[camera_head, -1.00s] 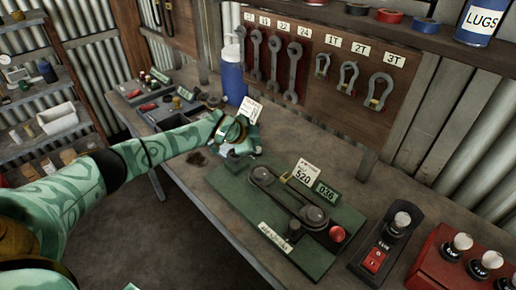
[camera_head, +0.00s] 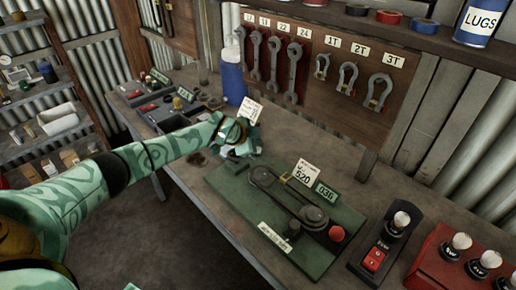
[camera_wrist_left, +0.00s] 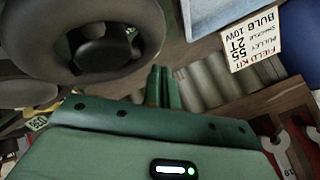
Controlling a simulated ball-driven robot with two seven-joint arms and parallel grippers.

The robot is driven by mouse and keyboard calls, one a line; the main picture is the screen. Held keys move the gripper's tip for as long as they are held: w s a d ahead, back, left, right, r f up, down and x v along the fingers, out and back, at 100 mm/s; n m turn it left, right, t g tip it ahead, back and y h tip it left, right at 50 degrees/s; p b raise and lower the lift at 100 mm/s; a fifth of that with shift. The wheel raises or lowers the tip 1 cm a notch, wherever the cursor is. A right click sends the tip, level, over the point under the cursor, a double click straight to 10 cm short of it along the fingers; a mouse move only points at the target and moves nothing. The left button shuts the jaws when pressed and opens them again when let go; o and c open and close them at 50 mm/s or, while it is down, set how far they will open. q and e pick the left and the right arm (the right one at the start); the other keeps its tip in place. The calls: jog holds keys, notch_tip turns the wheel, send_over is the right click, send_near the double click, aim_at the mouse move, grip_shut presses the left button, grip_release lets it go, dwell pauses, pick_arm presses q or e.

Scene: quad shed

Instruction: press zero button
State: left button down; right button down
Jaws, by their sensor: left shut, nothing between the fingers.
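My left gripper (camera_head: 240,148) is over the workbench, just behind the left end of a green board. Its fingers are shut and empty in the left wrist view (camera_wrist_left: 164,88). The green board (camera_head: 232,190) carries a belt on two pulleys (camera_head: 314,215), a green 036 plate (camera_head: 327,191) and a red round knob or button (camera_head: 336,233) at its right corner. The gripper is apart from that red part. I cannot read a zero marking on anything; small labels are unclear.
A black box with a red switch plate (camera_head: 374,259) and a red box with bulbs (camera_head: 450,270) stand at right. A blue bottle (camera_head: 233,84) and a field-kit card (camera_head: 250,109) stand behind the gripper. Wrenches (camera_head: 274,60) hang on the wall.

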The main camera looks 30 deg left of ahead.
pick_arm(q)
jog(key=shift+s+f, duration=0.35)
jog(key=shift+f, duration=0.85)
dwell(0.8)
jog(key=shift+w+a+r+p, duration=0.15)
jog(key=shift+a+r+p, duration=0.2)
jog(key=shift+r, duration=0.1)
jog(key=r+p, duration=0.5)
jog(key=shift+a+r, duration=0.2)
dwell(0.4)
